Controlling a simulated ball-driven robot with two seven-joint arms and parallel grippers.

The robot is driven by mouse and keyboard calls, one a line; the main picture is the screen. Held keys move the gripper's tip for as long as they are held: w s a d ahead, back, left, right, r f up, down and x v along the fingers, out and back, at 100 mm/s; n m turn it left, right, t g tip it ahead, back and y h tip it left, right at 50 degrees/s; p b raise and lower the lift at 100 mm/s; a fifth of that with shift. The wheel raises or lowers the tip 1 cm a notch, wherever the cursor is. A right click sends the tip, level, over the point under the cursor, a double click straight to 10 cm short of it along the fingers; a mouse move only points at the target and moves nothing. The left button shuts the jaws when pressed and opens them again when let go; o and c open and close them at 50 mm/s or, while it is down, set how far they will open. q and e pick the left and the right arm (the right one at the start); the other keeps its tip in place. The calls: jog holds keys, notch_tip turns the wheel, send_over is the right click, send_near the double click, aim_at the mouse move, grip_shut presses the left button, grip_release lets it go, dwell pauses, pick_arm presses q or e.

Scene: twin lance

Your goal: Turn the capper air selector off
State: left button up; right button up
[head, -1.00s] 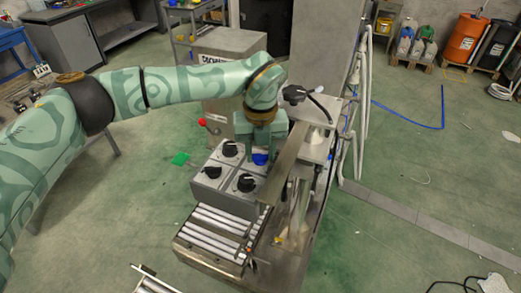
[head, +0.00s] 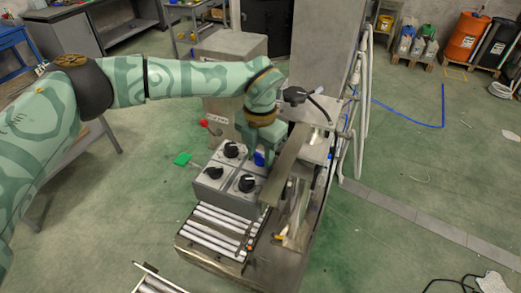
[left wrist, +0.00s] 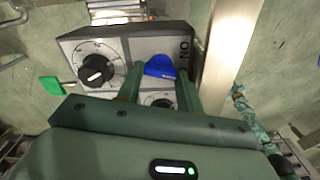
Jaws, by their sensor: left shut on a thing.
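A grey control box (head: 222,198) carries black selector knobs and one blue selector knob (head: 260,159) at its far right corner. My left gripper (head: 262,152) points down over that corner, shut on the blue knob. In the left wrist view the blue knob (left wrist: 160,66) shows between and just beyond the two green fingers. A black knob (left wrist: 95,71) on a round marked dial is beside it, and another dial (left wrist: 158,98) is partly hidden between the fingers. I cannot read which label belongs to the blue knob. My right gripper is not in view.
A metal bar (head: 285,165) runs close along the right of my left gripper. A roller conveyor (head: 215,232) lies in front of the box. A red ball-ended lever (head: 205,123) and a green paddle (head: 182,159) are to the left. Open floor lies further left.

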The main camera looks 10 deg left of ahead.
aim_at(260, 156)
pick_arm(q)
jog(key=shift+w+r+m, duration=0.1)
jog(key=shift+r+m, duration=0.05)
jog(key=shift+m, duration=1.15)
jog(key=o, duration=0.7)
notch_tip(260, 156, up, 16)
